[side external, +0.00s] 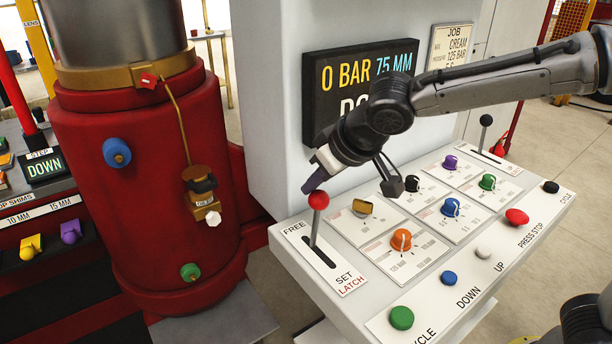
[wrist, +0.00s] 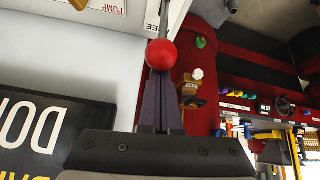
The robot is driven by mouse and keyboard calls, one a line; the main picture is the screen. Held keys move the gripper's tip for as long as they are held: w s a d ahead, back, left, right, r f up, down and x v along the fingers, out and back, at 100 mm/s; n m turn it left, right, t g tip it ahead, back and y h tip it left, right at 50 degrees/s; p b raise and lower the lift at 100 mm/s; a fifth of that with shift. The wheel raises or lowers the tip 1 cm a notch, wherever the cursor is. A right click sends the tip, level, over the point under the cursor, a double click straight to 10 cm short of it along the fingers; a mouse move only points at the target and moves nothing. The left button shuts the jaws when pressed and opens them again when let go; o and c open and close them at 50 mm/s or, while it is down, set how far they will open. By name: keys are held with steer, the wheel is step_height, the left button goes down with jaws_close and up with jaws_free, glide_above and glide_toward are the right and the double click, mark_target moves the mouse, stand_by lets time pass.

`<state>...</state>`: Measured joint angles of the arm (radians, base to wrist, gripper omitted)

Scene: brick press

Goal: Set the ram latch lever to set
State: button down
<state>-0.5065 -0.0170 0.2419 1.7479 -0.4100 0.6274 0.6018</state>
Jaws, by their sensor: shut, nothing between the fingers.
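In the wrist view, the red knob (wrist: 161,54) covers the tips of my shut fingers (wrist: 160,98). I cannot tell whether they touch it.
The sloped panel holds several coloured knobs, including an orange one (side external: 401,240), and push buttons such as a green one (side external: 402,318). A black-balled lever (side external: 486,121) stands at the far right. The red press column (side external: 150,190) stands left of the panel.

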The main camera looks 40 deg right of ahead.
steer(key=s+f, duration=0.5)
steer(key=s, duration=0.6)
steer(key=shift+f, duration=0.1)
stand_by(0.4)
steer(key=w+a+r, duration=0.1)
steer(key=w+r, duration=0.2)
steer(key=r, duration=0.2)
steer(key=s+r, duration=0.2)
steer(key=s, duration=0.7)
steer(key=shift+s+d+r, duration=0.2)
steer(key=shift+s+r, duration=0.15)
steer(key=shift+w, duration=0.1)
